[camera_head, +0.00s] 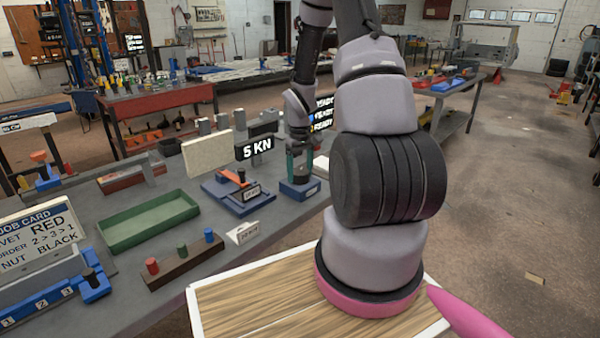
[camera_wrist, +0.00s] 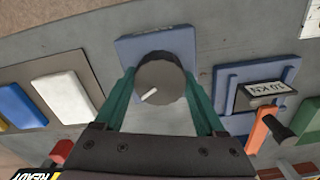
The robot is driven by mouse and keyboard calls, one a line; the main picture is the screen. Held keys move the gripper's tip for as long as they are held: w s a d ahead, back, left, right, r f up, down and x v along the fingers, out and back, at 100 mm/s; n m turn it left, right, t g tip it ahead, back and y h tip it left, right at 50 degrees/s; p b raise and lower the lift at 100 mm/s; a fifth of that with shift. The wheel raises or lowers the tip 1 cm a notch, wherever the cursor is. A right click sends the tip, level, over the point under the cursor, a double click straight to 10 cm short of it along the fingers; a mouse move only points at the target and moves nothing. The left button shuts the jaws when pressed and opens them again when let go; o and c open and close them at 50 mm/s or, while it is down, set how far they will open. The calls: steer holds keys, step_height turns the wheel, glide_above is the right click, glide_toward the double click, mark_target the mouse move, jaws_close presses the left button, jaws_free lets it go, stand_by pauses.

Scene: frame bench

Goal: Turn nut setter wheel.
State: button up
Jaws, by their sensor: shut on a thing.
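The nut setter wheel (camera_wrist: 163,84) is a dark grey round knob with a white pointer line aimed at its lower left in the wrist view. It sits on a blue block (camera_wrist: 150,45), which also shows on the bench in the head view (camera_head: 300,190). My gripper (camera_head: 299,168) points down over this block, and its green fingers are shut on the wheel, one on each side. In the head view the fingers mostly hide the wheel.
Left of the wheel in the head view is a blue fixture (camera_head: 236,197) with an orange lever. A green tray (camera_head: 150,222), a rack with coloured pegs (camera_head: 183,262) and a job card (camera_head: 38,238) are further left.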

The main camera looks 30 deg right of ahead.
steer(key=o, duration=1.3)
steer(key=shift+r, duration=0.1)
step_height(320, 180, up, 11)
steer(key=shift+f, duration=0.2)
step_height(320, 180, up, 17)
steer(key=m+t, duration=0.3)
glide_above(300, 171)
steer(key=s+a, duration=0.7)
steer(key=s+a+r+t, duration=0.1)
steer(key=s+a+r, duration=0.1)
steer(key=s+r, duration=0.1)
steer(key=s+a+r+m+t+y, duration=0.1)
steer(key=s+a+r, duration=0.1)
steer(key=s, duration=0.3)
steer(key=s+a+r+m+t+y, duration=0.1)
steer(key=s+a+r+t, duration=0.1)
steer(key=s+r, duration=0.2)
steer(key=shift+s+a+r, duration=0.2)
steer(key=shift+s, duration=0.05)
